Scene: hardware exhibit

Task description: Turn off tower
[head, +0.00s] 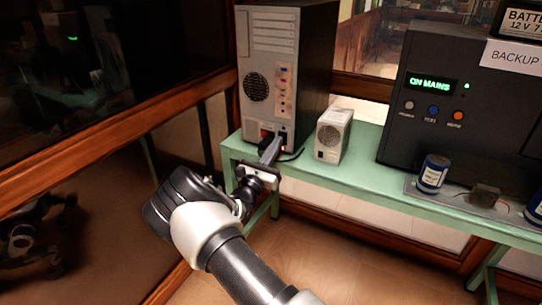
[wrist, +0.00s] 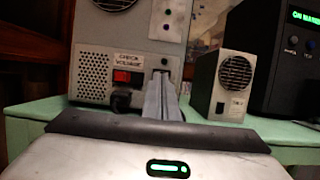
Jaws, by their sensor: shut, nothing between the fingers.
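The tower (head: 272,47) is a grey computer case with its back panel facing me, standing on the green bench. In the wrist view the lower back of the tower (wrist: 170,20) shows a red rocker switch (wrist: 122,77) beside a "CHECK VOLTAGE" label (wrist: 130,58). A black plug with a cable (wrist: 122,100) sits below the switch. My gripper (head: 273,146) is shut and empty, its fingers pointing at the lower back of the tower. In the wrist view the fingertips (wrist: 161,80) are to the right of the red switch. I cannot tell whether they touch the panel.
A black backup unit (head: 397,140) reading "ON MAINS" stands further right, with a blue can (head: 433,174) in front. The green bench edge (head: 365,184) runs below. A wooden rail (head: 118,128) lies left.

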